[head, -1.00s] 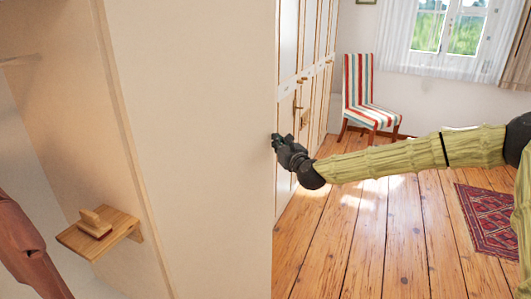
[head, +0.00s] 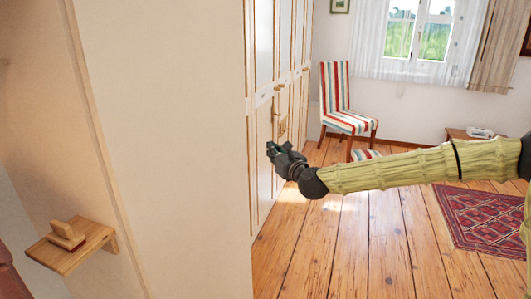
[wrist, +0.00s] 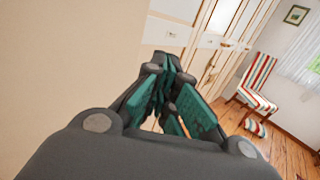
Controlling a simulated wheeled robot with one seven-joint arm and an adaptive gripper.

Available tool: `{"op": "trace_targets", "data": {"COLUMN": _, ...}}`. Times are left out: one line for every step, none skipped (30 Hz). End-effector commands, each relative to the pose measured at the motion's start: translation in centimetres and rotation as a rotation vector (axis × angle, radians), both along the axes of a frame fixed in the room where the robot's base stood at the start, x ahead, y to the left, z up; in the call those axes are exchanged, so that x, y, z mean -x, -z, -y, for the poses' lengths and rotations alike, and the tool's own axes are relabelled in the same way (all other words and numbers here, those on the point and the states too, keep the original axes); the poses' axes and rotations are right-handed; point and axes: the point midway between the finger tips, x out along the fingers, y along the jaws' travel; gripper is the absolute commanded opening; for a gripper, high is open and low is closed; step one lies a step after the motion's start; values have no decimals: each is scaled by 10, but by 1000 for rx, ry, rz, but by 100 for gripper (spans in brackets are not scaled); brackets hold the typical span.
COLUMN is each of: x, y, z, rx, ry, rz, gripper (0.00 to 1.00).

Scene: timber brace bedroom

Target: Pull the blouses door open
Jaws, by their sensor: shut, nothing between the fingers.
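A row of white cabinet doors with wood trim (head: 263,55) runs away from me in the head view, seen at a steep angle. The doors look shut. Small plates on them are too small to read, so I cannot tell which door is the blouses one. A handle (head: 278,88) sticks out from the doors. My gripper (head: 271,149) is shut and empty in front of the doors, near the panel's edge. In the wrist view its teal-padded fingers (wrist: 166,66) are together, with the doors (wrist: 212,45) beyond; contact cannot be told.
A large plain beige panel (head: 170,130) fills the left, with a small wooden shelf (head: 75,243) beside it. A striped chair (head: 342,105) stands beyond the doors. A red rug (head: 480,220) lies at right. The wooden floor (head: 340,250) between is clear.

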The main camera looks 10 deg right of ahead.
Motion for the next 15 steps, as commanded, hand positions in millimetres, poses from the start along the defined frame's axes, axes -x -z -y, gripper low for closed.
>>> {"op": "trace_targets", "data": {"x": 5, "y": 2, "z": 4, "rx": -1, "ry": 0, "rz": 0, "gripper": 0}}
{"op": "trace_targets", "data": {"x": 8, "y": 2, "z": 6, "rx": -1, "ry": -1, "rz": 0, "gripper": 0}}
{"op": "trace_targets", "data": {"x": 13, "y": 2, "z": 8, "rx": -2, "ry": -2, "rz": -1, "gripper": 0}}
{"op": "trace_targets", "data": {"x": 16, "y": 2, "z": 11, "rx": -2, "ry": -2, "rz": -1, "gripper": 0}}
{"op": "trace_targets", "data": {"x": 19, "y": 2, "z": 14, "rx": -2, "ry": -1, "rz": -1, "gripper": 0}}
{"op": "trace_targets", "data": {"x": 23, "y": 1, "z": 17, "rx": -1, "ry": -1, "rz": 0, "gripper": 0}}
{"op": "trace_targets", "data": {"x": 26, "y": 1, "z": 20, "rx": -1, "ry": -1, "rz": 0, "gripper": 0}}
{"op": "trace_targets", "data": {"x": 29, "y": 1, "z": 22, "rx": -1, "ry": 0, "rz": 0, "gripper": 0}}
{"op": "trace_targets", "data": {"x": 33, "y": 1, "z": 25, "rx": -2, "ry": 0, "rz": -1, "gripper": 0}}
{"op": "trace_targets", "data": {"x": 36, "y": 1, "z": 27, "rx": -2, "ry": 0, "rz": -1, "gripper": 0}}
{"op": "trace_targets", "data": {"x": 39, "y": 2, "z": 30, "rx": -2, "ry": 0, "rz": -1, "gripper": 0}}
{"op": "trace_targets", "data": {"x": 42, "y": 2, "z": 32, "rx": -1, "ry": 0, "rz": -1, "gripper": 0}}
{"op": "trace_targets", "data": {"x": 44, "y": 1, "z": 34, "rx": 0, "ry": 0, "rz": -1, "gripper": 0}}
{"op": "trace_targets", "data": {"x": 46, "y": 1, "z": 35, "rx": 0, "ry": 0, "rz": 0, "gripper": 0}}
{"op": "trace_targets", "data": {"x": 48, "y": 1, "z": 37, "rx": 0, "ry": 0, "rz": 0, "gripper": 0}}
